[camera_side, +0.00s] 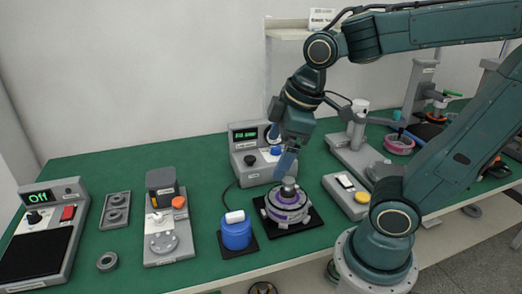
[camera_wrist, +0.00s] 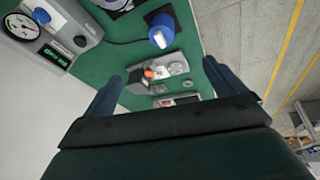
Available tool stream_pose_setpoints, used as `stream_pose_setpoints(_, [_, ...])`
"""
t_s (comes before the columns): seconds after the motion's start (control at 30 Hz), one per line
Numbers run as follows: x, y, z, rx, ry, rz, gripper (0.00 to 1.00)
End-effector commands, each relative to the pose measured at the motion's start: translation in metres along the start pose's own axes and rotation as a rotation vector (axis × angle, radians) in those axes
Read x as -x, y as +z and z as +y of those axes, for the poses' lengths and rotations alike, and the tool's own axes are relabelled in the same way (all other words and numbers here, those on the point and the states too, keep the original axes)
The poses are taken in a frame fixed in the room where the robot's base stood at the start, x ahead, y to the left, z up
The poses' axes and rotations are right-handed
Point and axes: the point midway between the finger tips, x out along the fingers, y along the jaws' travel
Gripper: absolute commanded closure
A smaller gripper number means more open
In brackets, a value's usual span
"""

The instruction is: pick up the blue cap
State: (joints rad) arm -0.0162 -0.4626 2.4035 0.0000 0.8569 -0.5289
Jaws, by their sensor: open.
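Two blue things could be the cap, and I cannot tell which is meant. A small blue piece (camera_side: 276,150) sits on the grey instrument box; in the wrist view the small blue piece (camera_wrist: 42,15) is at the top left. A larger blue cylinder (camera_side: 237,235) with a white top stands on a dark mat left of the hub motor (camera_side: 288,205); the blue cylinder also shows in the wrist view (camera_wrist: 161,32). My gripper (camera_side: 286,165) is above the hub motor, its fingers pointing down. In the wrist view my gripper (camera_wrist: 160,92) has its fingers wide apart with nothing between them.
The grey instrument box (camera_side: 246,165) with a green display stands behind the motor. A fixture with an orange knob (camera_side: 179,202) and a scale (camera_side: 40,240) are to the left. A grey box with a yellow button (camera_side: 348,195) is on the right. Green table shows between them.

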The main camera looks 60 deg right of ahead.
Motion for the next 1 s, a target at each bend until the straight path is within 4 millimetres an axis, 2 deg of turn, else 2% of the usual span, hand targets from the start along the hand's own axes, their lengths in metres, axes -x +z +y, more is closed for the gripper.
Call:
stream_pose_setpoints(0.4, [-0.061,-0.036,0.015,0.59,-0.125,-0.111,0.05])
stream_pose_setpoints(0.7, [-0.115,-0.053,0.019,1.005,-0.25,-0.146,0.05])
stream_pose_setpoints(0.9, [-0.142,-0.058,0.02,1.2,-0.316,-0.147,0.05])
stream_pose_setpoints(1.0, [-0.149,-0.059,0.02,1.251,-0.333,-0.144,0.05])
